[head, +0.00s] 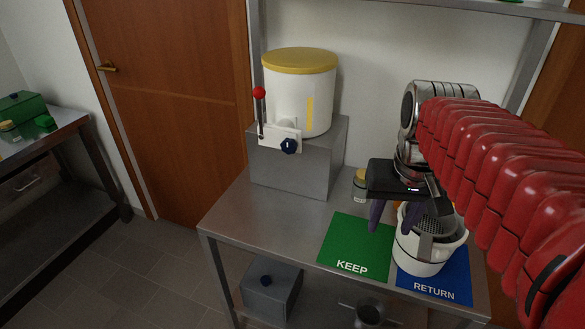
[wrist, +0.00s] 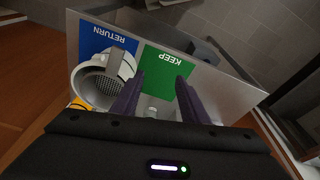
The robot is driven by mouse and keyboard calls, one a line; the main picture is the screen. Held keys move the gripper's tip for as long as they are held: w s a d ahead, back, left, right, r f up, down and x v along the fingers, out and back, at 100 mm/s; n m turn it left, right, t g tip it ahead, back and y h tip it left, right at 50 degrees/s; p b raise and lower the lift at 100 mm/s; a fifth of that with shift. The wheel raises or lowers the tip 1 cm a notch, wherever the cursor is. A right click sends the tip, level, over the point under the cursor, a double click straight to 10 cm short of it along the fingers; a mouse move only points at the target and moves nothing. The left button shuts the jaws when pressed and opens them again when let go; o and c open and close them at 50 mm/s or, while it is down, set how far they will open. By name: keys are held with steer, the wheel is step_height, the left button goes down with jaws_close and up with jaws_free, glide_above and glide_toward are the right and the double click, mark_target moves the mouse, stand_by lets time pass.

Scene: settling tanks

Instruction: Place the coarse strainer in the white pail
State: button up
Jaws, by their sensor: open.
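The white pail (head: 408,257) stands on the blue RETURN mat (head: 455,287), close to the green KEEP mat (head: 352,240). The coarse strainer (head: 438,225), grey with a perforated bowl, sits inside the pail's mouth. In the wrist view the strainer (wrist: 98,88) shows within the rim of the pail (wrist: 80,76), with a grey band across one side. My gripper (head: 390,217) is open, its purple fingers beside and above the pail. In the wrist view the gap between the fingertips (wrist: 160,78) is empty and lies over the green mat, apart from the strainer.
A white dispenser with a yellow lid (head: 300,95) and red-knobbed lever stands on a grey block (head: 290,170) at the back. A small yellow-lidded jar (head: 360,186) stands behind the green mat. The left part of the steel table (head: 245,215) is clear.

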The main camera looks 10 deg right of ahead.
steer(key=s+a+f+n+t, duration=0.1)
steer(key=a+f+n, duration=0.1)
steer(key=a, duration=0.4)
steer(key=s+a+f+n+t, duration=0.2)
steer(key=a, duration=0.4)
steer(key=shift+s+a+y, duration=0.15)
steer(key=shift+s+y, duration=0.05)
steer(key=shift+y, duration=0.2)
steer(key=shift+c, duration=1.1)
